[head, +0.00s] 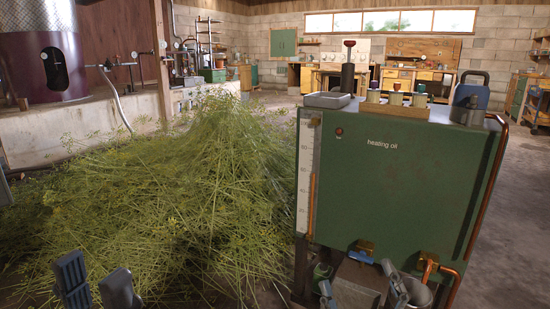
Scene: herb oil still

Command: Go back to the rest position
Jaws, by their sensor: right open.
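My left gripper (96,277) is at the bottom left edge, low in front of the green herb heap (190,190). Its two fingers stand apart with nothing visible between them. My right gripper (360,284) is at the bottom, in front of the lower part of the green heating oil tank (400,185). Its fingers are spread, below the tank's brass fittings. I cannot tell whether it touches anything. The rest of both grippers is cut off by the bottom edge.
On the tank top are a metal tray (327,100), a red-topped plunger (348,70), a wooden rack (395,109) with small bottles and a blue-grey can (470,97). A copper pipe (488,190) runs down its right side. Bare floor (512,240) lies right.

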